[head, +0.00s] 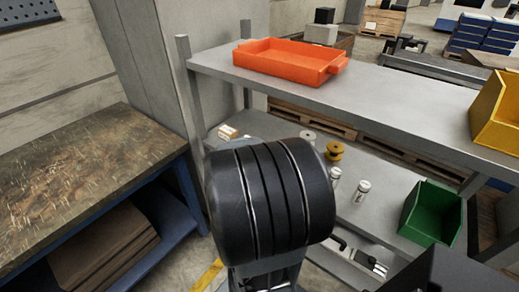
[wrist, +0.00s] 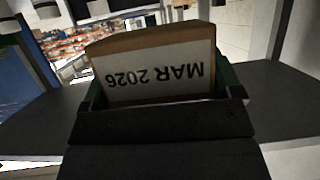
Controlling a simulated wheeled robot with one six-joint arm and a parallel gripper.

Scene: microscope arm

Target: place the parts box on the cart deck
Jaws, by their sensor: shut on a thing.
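In the wrist view my gripper (wrist: 160,122) is shut on a green-walled box (wrist: 232,82), which I take for the parts box. A brown carton (wrist: 150,42) with a white label reading "MAR 2026", upside down, stands in it. A dark grey surface (wrist: 285,105) shows on both sides of the box; I cannot tell whether the box touches it. In the head view my arm's black link fills the middle, and neither my gripper nor the held box can be made out. I cannot tell which surface is the cart deck.
In the head view a grey upper shelf (head: 400,92) bears an orange tray (head: 288,62) and a yellow bin (head: 498,112). Its middle is clear. A green bin (head: 432,213), a yellow spool (head: 334,151) and small jars stand below. A worn workbench (head: 85,185) is at left.

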